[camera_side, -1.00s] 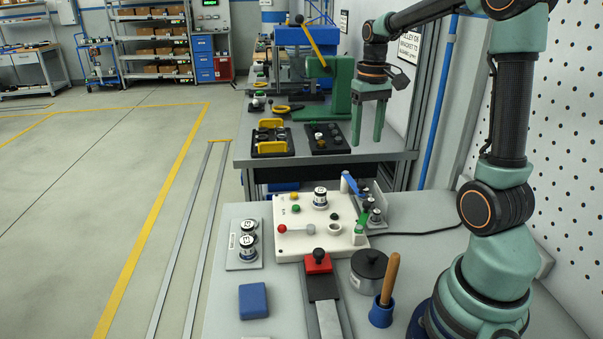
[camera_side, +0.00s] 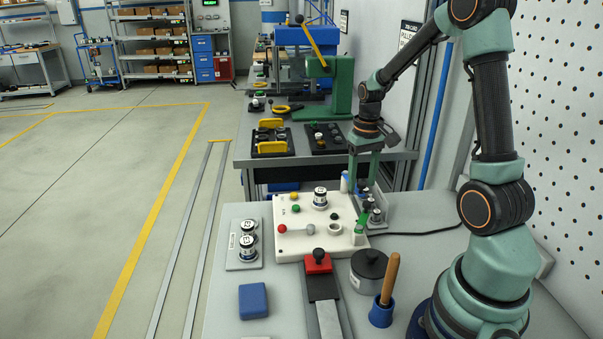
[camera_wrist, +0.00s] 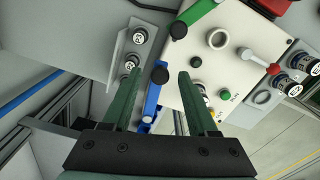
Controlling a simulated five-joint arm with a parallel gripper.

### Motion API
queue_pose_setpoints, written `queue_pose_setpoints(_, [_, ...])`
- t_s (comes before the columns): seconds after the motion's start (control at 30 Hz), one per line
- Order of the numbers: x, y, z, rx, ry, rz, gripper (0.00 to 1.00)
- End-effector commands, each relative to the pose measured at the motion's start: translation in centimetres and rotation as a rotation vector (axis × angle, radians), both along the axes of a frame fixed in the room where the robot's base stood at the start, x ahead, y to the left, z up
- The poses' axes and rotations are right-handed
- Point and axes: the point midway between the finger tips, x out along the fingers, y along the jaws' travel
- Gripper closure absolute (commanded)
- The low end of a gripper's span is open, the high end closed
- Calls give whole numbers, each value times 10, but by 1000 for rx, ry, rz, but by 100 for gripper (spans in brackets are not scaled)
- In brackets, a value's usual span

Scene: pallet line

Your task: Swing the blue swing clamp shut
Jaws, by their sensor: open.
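The blue swing clamp (camera_wrist: 152,103) has a blue arm with a black knob (camera_wrist: 159,75) at one end. In the wrist view the arm lies along the edge of the white fixture plate (camera_wrist: 232,50), not across its middle. My gripper (camera_wrist: 159,72) is open, with one finger on each side of the clamp's knob end; I cannot tell whether either finger touches it. In the side view my gripper (camera_side: 364,184) is low at the plate's back right corner and hides most of the blue clamp.
A green clamp (camera_side: 361,226) stands at the plate's right edge. A metal bracket with several round parts (camera_side: 376,217) is just right of the plate. A dark round pot (camera_side: 368,270) and a wooden-handled tool (camera_side: 389,280) stand front right.

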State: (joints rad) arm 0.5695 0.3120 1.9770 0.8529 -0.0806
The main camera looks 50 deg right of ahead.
Motion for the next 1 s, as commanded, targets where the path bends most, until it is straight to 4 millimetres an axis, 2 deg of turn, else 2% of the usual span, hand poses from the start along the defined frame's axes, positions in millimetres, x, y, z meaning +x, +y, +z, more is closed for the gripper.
queue_pose_setpoints(0.2, [0, 0, 0, 0, 0, 0, 41])
queue_pose_setpoints(0.27, [0, 0, 0, 0, 0, 0, 60])
queue_pose_setpoints(0.3, [0, 0, 0, 0, 0, 0, 75])
queue_pose_setpoints(0.37, [0, 0, 0, 0, 0, 0, 98])
queue_pose_setpoints(1.0, [0, 0, 0, 0, -1, 0, 100])
